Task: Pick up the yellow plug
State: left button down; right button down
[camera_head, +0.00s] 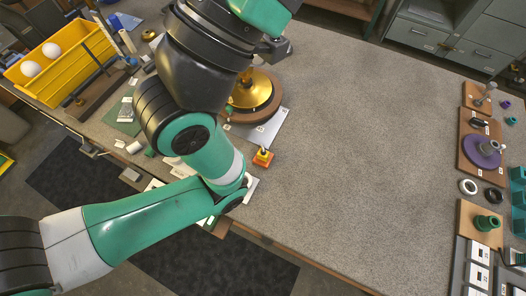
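A small yellow and orange piece with a dark top (263,157), which looks like the yellow plug, stands on the grey table just right of my arm. It is apart from the arm. My green and black arm comes in from the left, bends above the table's front edge and runs up to the top of the view. I cannot make out any gripper fingertips, and none are seen on the plug. No right gripper shows.
A gold dome on a brown round base (262,97) stands behind the plug, partly hidden by my arm. A yellow bin (88,72) holds white balls at the far left. Wooden boards with parts, including a purple disc (474,152), line the right edge. The table's middle is clear.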

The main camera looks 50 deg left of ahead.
dwell(0.3)
pick_arm(q)
jog(key=c, duration=0.6)
grip_release()
jog(key=shift+o, duration=0.2)
